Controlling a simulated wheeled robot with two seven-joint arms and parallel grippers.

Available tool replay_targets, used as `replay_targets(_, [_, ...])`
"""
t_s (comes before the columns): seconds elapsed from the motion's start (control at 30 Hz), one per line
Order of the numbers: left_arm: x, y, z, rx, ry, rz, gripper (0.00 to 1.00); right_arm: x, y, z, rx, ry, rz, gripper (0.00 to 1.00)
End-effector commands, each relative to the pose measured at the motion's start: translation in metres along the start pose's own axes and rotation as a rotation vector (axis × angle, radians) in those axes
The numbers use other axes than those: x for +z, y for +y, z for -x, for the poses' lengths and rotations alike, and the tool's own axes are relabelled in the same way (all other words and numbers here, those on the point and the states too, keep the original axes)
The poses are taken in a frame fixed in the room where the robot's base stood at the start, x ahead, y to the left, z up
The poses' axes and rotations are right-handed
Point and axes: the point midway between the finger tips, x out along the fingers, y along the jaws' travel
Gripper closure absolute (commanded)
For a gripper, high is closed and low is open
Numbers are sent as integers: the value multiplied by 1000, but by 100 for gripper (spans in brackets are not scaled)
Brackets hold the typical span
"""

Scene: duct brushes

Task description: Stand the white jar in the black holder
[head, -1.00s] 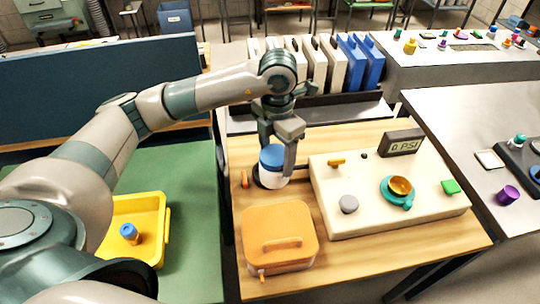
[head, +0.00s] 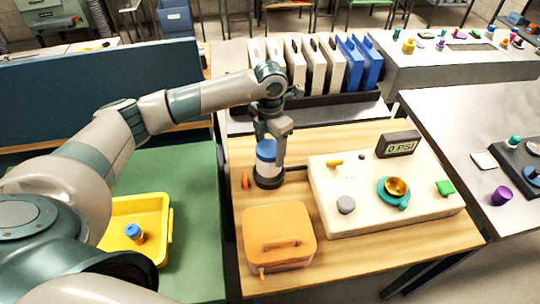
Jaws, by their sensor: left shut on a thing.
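The white jar (head: 265,169) with a blue lid (head: 267,149) is upright at the back left of the wooden table. My left gripper (head: 275,154) is shut on the jar and comes down on it from above and behind. The black holder (head: 268,182) shows as a dark round rim around the jar's lower end. The jar is lined up with the holder, but I cannot tell whether its base rests on the holder's floor. My right gripper is not in view.
An orange lidded box (head: 279,237) stands in front of the holder. A cream panel (head: 388,188) with knobs and a gauge reading 0 PSI (head: 399,146) lies to the right. A yellow tray (head: 161,220) with a small blue-capped bottle (head: 134,233) is at the left.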

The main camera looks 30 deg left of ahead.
Motion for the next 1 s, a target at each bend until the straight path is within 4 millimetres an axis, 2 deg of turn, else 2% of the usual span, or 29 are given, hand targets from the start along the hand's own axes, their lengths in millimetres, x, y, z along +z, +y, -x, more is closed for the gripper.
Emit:
replay_targets(0.1, [-1,-1,-11,-1,4,2,84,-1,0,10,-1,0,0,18])
replay_targets(0.3, [0,0,-31,-1,0,1,84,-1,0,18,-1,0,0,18])
replay_targets(0.87, [0,0,-42,0,0,0,84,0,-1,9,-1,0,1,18])
replay_targets(0.9, [0,0,-41,0,0,0,34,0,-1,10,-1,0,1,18])
replay_targets(0.97, [0,0,-40,0,0,0,20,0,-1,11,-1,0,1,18])
replay_targets(1.0, [0,0,-40,0,0,0,20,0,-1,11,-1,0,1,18])
